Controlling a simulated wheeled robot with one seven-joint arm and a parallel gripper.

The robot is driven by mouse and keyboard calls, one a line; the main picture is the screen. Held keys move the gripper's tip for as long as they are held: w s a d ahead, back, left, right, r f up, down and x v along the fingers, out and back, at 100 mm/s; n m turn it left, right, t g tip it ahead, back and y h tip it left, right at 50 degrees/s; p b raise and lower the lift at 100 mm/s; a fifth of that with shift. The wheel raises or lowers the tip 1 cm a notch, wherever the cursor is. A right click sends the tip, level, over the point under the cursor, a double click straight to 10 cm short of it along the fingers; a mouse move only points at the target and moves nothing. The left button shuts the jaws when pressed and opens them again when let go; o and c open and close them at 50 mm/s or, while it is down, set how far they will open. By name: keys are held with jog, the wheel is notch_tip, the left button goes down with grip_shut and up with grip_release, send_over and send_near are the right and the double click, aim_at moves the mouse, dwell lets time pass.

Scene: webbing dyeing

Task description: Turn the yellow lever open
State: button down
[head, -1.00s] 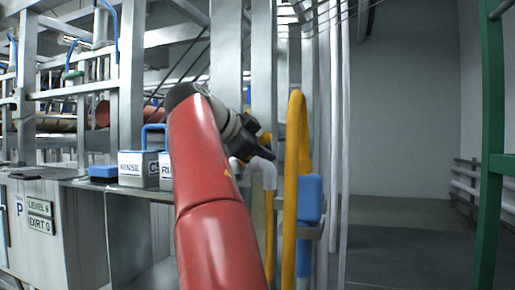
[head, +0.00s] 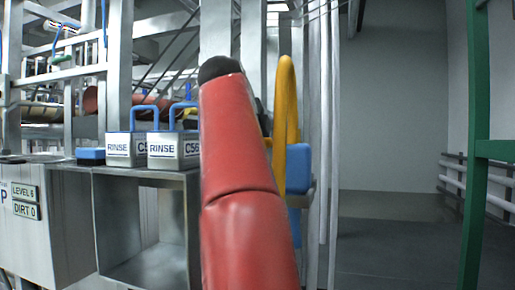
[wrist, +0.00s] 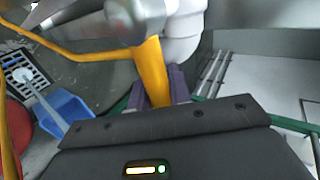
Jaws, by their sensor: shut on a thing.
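In the wrist view the yellow lever (wrist: 152,70) is a flat bar reaching down from a grey metal fitting (wrist: 138,16) beside a white pipe (wrist: 185,30). My gripper (wrist: 158,84) has its purple fingers on both sides of the lever's lower end and is shut on it. The dark gripper body hides the lever's tip. In the head view my red arm stands in front of the gripper and hides most of it, and the lever cannot be clearly told there.
A yellow bent pipe (head: 285,100) and a blue block (head: 298,168) stand just right of my arm. Two RINSE cans (head: 126,149) sit on a metal shelf at left. A green post (head: 476,150) stands far right, with clear floor before it. A blue tub (wrist: 66,120) lies below.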

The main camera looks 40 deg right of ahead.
jog(key=shift+w+f, duration=0.1)
jog(key=shift+f, duration=0.1)
dwell(0.4)
jog(key=c, duration=1.3)
grip_release()
jog(key=shift+r, duration=0.15)
jog(key=p+v, duration=0.1)
jog(key=v, duration=0.6)
jog(key=shift+s+a, duration=0.25)
jog(key=shift+a, duration=0.05)
